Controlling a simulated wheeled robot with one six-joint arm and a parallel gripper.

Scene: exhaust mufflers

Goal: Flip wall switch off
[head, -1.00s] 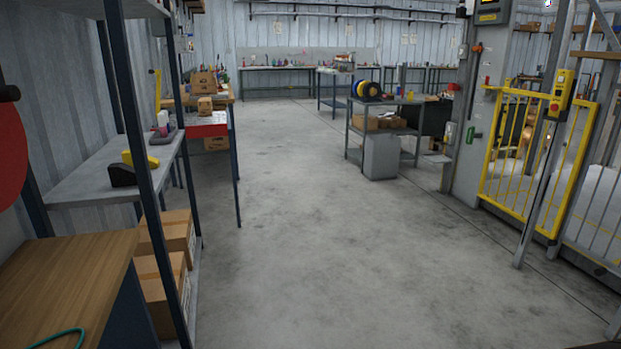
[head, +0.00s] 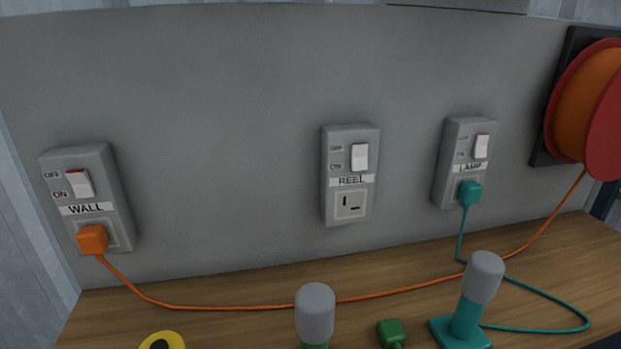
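The wall switch (head: 79,183) is a white rocker with a red strip along its top edge. It sits on the grey outlet box labelled WALL (head: 86,198), at the left of the grey panel in the head view. OFF is printed beside the rocker's upper part and ON beside its lower part. An orange plug (head: 93,239) is in this box's socket, and its orange cord runs right to the reel. My gripper is not in view.
The REEL box (head: 350,175) has an empty socket; the LAMP box (head: 466,165) holds a teal plug (head: 469,193). An orange and red reel (head: 590,105) hangs at right. Grey-capped lamps (head: 315,313) (head: 479,284), a green plug (head: 391,333) and a yellow object (head: 161,341) are at the wooden bench (head: 230,290).

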